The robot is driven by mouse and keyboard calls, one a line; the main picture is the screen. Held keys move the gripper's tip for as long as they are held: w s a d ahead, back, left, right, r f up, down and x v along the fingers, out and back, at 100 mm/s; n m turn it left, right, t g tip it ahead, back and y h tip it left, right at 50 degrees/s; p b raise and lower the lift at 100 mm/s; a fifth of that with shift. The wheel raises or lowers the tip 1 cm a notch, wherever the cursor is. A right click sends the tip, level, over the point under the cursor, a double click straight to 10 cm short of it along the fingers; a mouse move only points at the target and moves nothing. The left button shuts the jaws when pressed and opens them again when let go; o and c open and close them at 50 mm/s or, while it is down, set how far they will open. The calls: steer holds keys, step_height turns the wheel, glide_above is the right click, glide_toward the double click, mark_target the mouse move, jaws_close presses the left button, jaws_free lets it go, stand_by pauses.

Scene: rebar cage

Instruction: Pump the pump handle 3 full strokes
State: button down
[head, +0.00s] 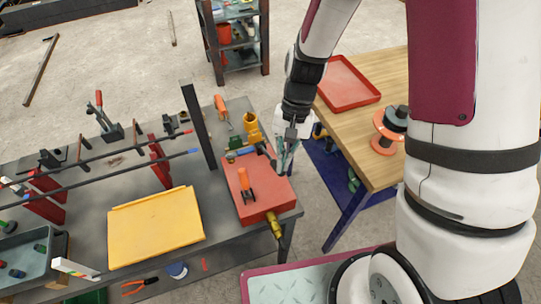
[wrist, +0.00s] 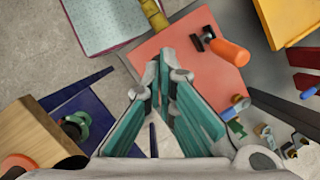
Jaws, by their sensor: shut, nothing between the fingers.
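A red box-shaped unit (head: 268,197) sits at the right end of the grey bench. A short lever with an orange grip (head: 244,179) stands on its top; I take this as the pump handle. A brass fitting (head: 275,226) sticks out of its front. In the wrist view the orange grip (wrist: 230,52) lies right of the fingers, on a dark bracket over the red top (wrist: 175,50). My gripper (head: 281,166) is above the unit's right back edge, apart from the orange grip. Its teal-padded fingers (wrist: 166,75) are shut and empty.
A yellow tray (head: 155,228) lies left of the unit. A dark upright post (head: 198,125) and a yellow cup-like part (head: 252,126) stand behind it. Rebar rods (head: 90,157) run across the bench. A wooden table (head: 390,80) with a red tray (head: 347,84) is at right.

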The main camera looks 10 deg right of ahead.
steer(key=shift+s+f, duration=0.2)
steer(key=shift+f, duration=0.15)
steer(key=shift+s+d+f, duration=0.1)
steer(key=shift+s+f, duration=0.15)
steer(key=shift+f, duration=0.4)
steer(key=shift+s+f, duration=0.25)
steer(key=shift+f, duration=0.5)
steer(key=shift+s+d+f, duration=0.1)
steer(key=shift+s+f, duration=0.1)
steer(key=shift+f, duration=0.35)
